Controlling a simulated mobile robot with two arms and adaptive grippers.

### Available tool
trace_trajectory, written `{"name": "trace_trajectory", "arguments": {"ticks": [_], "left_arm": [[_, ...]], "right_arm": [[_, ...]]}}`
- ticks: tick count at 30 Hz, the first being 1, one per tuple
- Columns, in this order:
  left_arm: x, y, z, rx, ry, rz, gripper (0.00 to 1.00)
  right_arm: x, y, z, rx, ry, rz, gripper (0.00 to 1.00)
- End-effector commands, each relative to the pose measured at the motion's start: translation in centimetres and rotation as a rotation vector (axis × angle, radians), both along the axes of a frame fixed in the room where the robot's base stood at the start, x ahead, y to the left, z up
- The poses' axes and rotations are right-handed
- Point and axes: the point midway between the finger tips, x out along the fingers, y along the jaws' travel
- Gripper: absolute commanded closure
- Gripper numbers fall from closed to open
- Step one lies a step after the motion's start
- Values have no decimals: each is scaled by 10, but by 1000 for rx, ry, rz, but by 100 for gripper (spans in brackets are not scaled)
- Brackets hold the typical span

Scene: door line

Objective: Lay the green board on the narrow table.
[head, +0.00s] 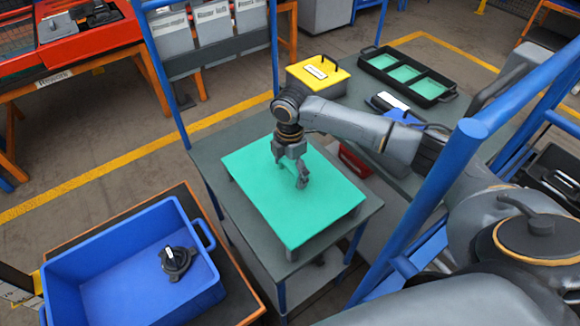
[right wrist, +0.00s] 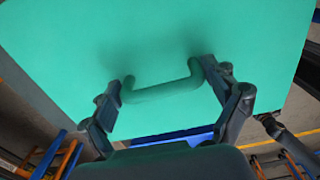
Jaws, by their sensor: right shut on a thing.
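The green board (head: 258,188) is a flat slab with a green bar handle on top. It lies level over the narrow dark table (head: 208,150), with dark corner blocks beneath it. I cannot tell whether these blocks rest on the tabletop. My right gripper (head: 291,172) is above the middle of the board, its fingers shut on the handle. In the right wrist view the handle (right wrist: 162,90) is between the two fingers, and the board (right wrist: 60,45) fills most of the picture. The handle is mostly hidden by the fingers in the head view. My left gripper is not in view.
A blue crate (head: 70,262) holding a dark part stands at the front left. Behind the narrow table is a bench with a yellow box (head: 335,80) and a black tray (head: 376,56) with green compartments. Blue posts (head: 160,70) rise near the table.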

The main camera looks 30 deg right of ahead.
Motion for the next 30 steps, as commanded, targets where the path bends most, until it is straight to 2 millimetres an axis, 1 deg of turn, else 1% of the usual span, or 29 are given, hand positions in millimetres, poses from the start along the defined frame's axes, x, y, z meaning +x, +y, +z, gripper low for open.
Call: {"name": "trace_trajectory", "arguments": {"ticks": [1, 12, 13, 14, 26, 28, 30], "left_arm": [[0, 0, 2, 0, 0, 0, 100], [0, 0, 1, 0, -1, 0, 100], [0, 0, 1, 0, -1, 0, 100], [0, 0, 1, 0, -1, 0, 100], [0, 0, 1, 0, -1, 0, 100], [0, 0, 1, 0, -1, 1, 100], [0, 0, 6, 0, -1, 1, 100]], "right_arm": [[1, 0, 0, 1, -3, 0, 60], [1, 0, -5, 0, -3, 0, 60], [1, 0, -6, -1, -2, 0, 6], [1, 0, -6, -1, -2, 0, 0], [0, 0, -5, 0, -2, 0, 0], [1, 0, -3, 0, -3, 0, 0], [0, 0, 2, 0, -2, 0, 0]]}}
